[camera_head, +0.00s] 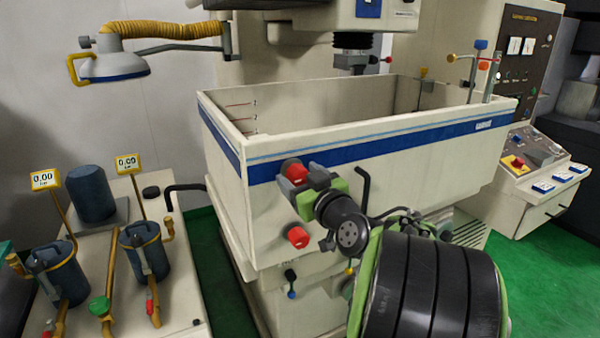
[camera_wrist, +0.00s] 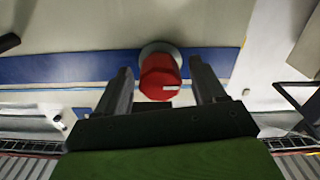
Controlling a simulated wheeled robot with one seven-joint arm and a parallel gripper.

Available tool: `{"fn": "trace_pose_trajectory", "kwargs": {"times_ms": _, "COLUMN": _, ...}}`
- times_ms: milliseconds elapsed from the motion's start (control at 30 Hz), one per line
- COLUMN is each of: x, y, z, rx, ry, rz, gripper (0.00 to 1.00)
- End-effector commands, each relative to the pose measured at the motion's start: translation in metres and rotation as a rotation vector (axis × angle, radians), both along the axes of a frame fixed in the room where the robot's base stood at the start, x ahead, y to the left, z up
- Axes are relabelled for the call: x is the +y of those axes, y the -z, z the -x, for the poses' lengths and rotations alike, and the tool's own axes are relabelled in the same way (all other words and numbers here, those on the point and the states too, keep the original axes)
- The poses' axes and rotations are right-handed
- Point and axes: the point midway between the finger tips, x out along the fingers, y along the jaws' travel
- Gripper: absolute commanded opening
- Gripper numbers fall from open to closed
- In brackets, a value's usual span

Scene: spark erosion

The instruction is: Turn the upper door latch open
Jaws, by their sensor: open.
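The upper door latch is a red knob (camera_head: 295,171) on the blue stripe at the left end of the tank front (camera_head: 400,170). In the wrist view the red knob (camera_wrist: 160,77) sits on a round pale base, with a white mark on its side. My gripper (camera_head: 298,180) is at the upper knob, and its body hides part of it. In the wrist view my gripper (camera_wrist: 162,85) is open, with one finger on each side of the knob. A gap shows at each side. A second red knob (camera_head: 298,237) is lower on the same front.
A black bent handle (camera_head: 363,188) is right of my gripper on the tank front. Another black handle (camera_head: 185,190) sticks out at the left. A bench (camera_head: 180,290) with blue canisters stands left. A control panel (camera_head: 540,160) is at the right.

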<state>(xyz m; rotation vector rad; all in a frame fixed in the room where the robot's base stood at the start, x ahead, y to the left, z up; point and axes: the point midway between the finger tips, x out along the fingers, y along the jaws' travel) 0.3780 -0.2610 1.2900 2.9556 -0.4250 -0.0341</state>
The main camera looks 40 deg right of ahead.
Motion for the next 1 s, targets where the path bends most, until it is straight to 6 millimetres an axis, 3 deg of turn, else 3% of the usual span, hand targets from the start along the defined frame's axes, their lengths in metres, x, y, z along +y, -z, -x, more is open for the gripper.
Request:
{"fn": "trace_pose_trajectory", "kwargs": {"times_ms": 233, "x": -0.0003, "y": 0.0005, "z": -0.0006, "rx": 0.0, "ry": 0.0, "rz": 0.0, "gripper": 0.67}}
{"fn": "trace_pose_trajectory", "kwargs": {"times_ms": 600, "x": -0.0002, "y": 0.0005, "z": -0.0004, "rx": 0.0, "ry": 0.0, "rz": 0.0, "gripper": 0.14}}
{"fn": "trace_pose_trajectory", "kwargs": {"times_ms": 1000, "x": 0.0001, "y": 0.0007, "z": -0.0003, "rx": -0.027, "ry": 0.0, "rz": -0.089, "gripper": 0.14}}
